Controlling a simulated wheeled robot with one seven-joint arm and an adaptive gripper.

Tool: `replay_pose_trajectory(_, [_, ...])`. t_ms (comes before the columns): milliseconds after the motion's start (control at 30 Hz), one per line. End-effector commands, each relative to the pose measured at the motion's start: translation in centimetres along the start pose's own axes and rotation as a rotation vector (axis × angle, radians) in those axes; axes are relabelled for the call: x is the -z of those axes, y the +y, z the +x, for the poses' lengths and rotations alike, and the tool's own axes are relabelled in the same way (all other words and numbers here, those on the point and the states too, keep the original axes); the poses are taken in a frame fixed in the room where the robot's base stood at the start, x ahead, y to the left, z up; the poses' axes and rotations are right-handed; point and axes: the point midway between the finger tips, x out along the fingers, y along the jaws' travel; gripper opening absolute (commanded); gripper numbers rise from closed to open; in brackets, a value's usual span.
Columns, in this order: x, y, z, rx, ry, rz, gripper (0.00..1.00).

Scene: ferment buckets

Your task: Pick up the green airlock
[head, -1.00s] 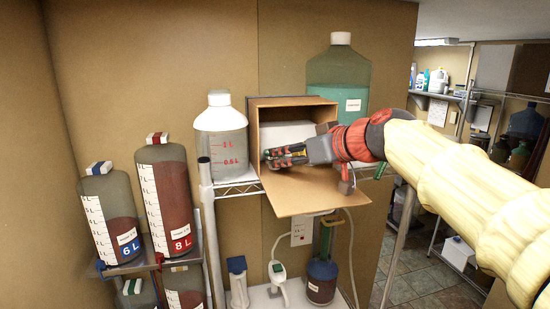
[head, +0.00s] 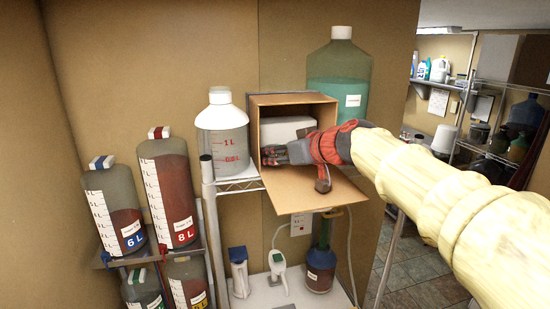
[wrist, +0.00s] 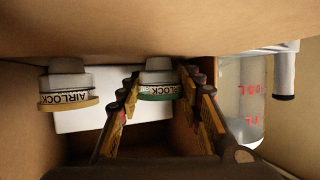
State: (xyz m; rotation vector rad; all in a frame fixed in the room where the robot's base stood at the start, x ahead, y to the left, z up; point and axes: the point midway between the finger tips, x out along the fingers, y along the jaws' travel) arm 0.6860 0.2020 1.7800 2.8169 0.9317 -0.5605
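The green airlock (wrist: 157,92) is a small pale piece with a dark-lettered label and a green rim. In the wrist view, which looks upside down, it shows between the fingertips of my gripper (wrist: 161,80). The fingers are spread, one on each side of it; I cannot tell whether either touches it. A second airlock (wrist: 68,92) with a tan-yellow rim stands to the left in that view, outside the fingers. In the head view my gripper (head: 270,155) is inside the open cardboard box (head: 262,125), and it hides the airlocks there.
A white block (head: 288,129) sits in the box behind my gripper. A white-capped jug (head: 220,140) stands left of the box and a large green-liquid jug (head: 338,85) behind its right side. The box's flap (head: 300,200) hangs below my wrist.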

Motion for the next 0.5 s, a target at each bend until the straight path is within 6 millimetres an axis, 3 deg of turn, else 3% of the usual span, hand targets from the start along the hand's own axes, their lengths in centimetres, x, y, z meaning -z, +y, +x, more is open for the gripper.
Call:
replay_pose_trajectory(200, [0.0, 0.0, -0.01, 0.0, 0.0, 0.0, 0.18])
replay_pose_trajectory(500, [0.06, -0.06, -0.18, 0.0, 0.001, -0.001, 0.18])
